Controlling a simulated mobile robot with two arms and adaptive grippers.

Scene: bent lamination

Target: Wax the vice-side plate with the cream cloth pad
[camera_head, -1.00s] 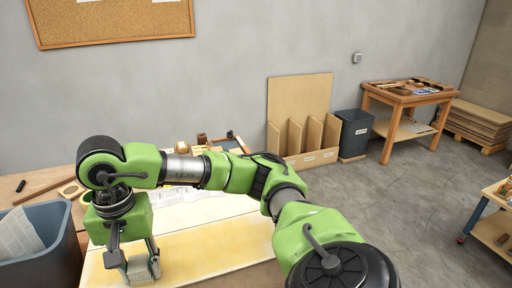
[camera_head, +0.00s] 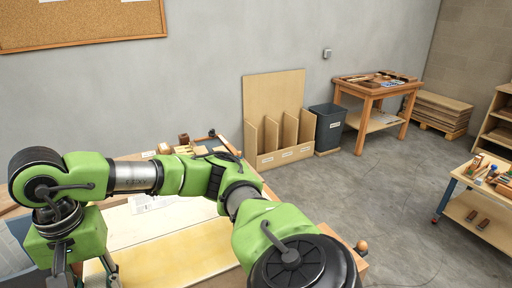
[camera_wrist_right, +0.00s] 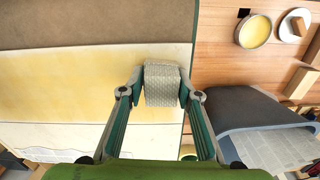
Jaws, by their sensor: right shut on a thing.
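The cream cloth pad (camera_wrist_right: 162,85) looks pale grey and woven in the right wrist view. My right gripper (camera_wrist_right: 164,93) is shut on it, one finger at each side. The pad is over the right end of the pale plate (camera_wrist_right: 85,85), which carries a broad yellowish band; I cannot tell whether it touches. In the head view the plate (camera_head: 190,255) lies on the bench, partly behind my right arm. The right gripper (camera_head: 85,278) is at its left end, with the fingertips and pad cut off by the lower edge. My left gripper is not in view.
A side table (camera_head: 378,83) and a shelf cart (camera_head: 470,215) stand beyond open floor.

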